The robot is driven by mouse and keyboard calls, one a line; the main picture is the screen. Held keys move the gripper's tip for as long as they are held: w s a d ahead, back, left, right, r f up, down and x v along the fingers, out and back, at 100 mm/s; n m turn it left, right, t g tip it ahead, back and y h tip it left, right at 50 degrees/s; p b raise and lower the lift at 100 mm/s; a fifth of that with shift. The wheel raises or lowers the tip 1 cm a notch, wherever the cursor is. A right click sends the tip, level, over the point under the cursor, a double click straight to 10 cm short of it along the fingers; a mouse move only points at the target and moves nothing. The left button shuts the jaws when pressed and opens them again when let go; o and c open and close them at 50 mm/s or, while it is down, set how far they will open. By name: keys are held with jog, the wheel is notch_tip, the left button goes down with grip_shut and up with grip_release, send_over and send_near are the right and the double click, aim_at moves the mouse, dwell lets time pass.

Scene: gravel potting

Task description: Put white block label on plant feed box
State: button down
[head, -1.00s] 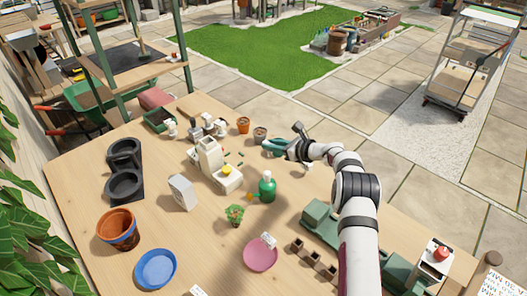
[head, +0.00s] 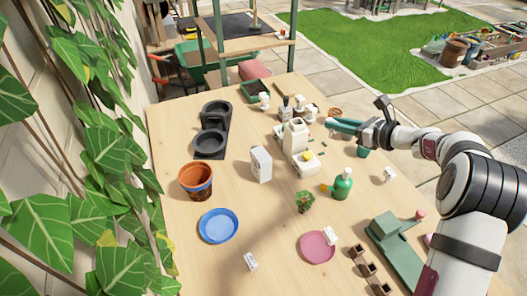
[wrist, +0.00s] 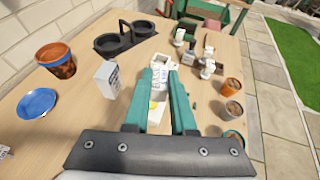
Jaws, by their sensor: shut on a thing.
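My gripper (head: 338,123) is above the far right part of the table, its teal fingers pointing left. In the wrist view the fingers (wrist: 164,72) are shut on a white piece with dark lettering, which I take as the white block label (wrist: 160,83). The fingers partly cover it, and it is hard to separate from the white appliance behind. The plant feed box (head: 261,164) is a white upright carton standing on the table, left of the appliance. It also shows left of the fingers in the wrist view (wrist: 107,79), apart from them.
The white appliance (head: 296,139) stands between box and gripper. A green bottle (head: 342,186), small plant (head: 304,201), blue saucer (head: 218,226), terracotta pot (head: 196,182) and black double holder (head: 211,142) stand around. Other white blocks lie at the front (head: 250,261) and by the pink saucer (head: 315,249).

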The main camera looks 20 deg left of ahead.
jog(key=s+a+r+n+g, duration=0.1)
jog(key=s+a+r, duration=0.2)
jog(key=s+a, duration=0.3)
send_over(263, 155)
jog(key=shift+g+y, duration=0.3)
jog(key=shift+y, duration=0.1)
jog(key=shift+f, duration=5.45)
jog(key=shift+f, duration=0.15)
jog(key=c, duration=0.7)
grip_release()
jog(key=shift+c, duration=0.2)
